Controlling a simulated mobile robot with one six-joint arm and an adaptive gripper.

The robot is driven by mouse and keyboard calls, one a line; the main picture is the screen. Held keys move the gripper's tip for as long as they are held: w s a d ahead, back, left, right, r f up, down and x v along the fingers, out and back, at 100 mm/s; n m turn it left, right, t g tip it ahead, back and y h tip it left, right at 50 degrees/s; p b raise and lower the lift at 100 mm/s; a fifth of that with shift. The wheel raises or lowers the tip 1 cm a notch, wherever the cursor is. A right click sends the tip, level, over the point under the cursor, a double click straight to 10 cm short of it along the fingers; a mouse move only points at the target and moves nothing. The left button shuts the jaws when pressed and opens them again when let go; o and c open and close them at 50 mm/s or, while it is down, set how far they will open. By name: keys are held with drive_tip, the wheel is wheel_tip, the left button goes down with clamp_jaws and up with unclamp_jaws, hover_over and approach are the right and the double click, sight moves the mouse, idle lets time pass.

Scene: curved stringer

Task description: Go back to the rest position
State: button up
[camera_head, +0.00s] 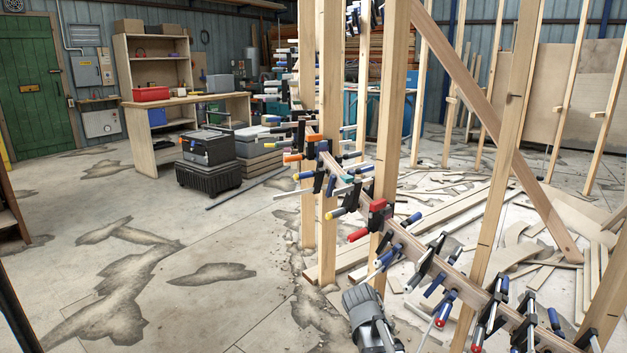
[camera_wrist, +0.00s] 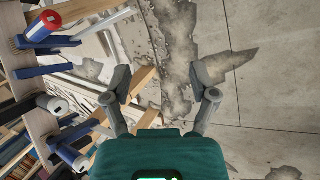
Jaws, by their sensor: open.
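My gripper (camera_wrist: 166,92) is open and empty in the wrist view, its two grey fingers spread apart over the floor. The teal body behind them fills the bottom of that view. Part of my grey arm shows low in the head view, left of the curved stringer. The curved stringer (camera_head: 408,243) is a wooden beam that runs down to the right past upright posts, with several clamps along it. In the wrist view the stringer (camera_wrist: 42,125) and some clamps stand left of my fingers, apart from them.
Wooden posts (camera_head: 327,190) and a diagonal brace (camera_head: 470,95) stand close on the right. Clamp handles, such as a red one (camera_head: 358,235), stick out leftward. Black cases (camera_head: 208,175) and a workbench (camera_head: 140,145) stand at the back left. The cracked floor (camera_head: 215,235) on the left is clear.

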drive_tip(key=s+a+m+g+y+p, duration=0.2)
drive_tip(key=s+m+y, duration=0.35)
drive_tip(key=s, duration=0.55)
wheel_tip(320, 180, up, 38)
drive_tip(key=p, duration=3.7)
drive_tip(key=shift+m+p, duration=0.35)
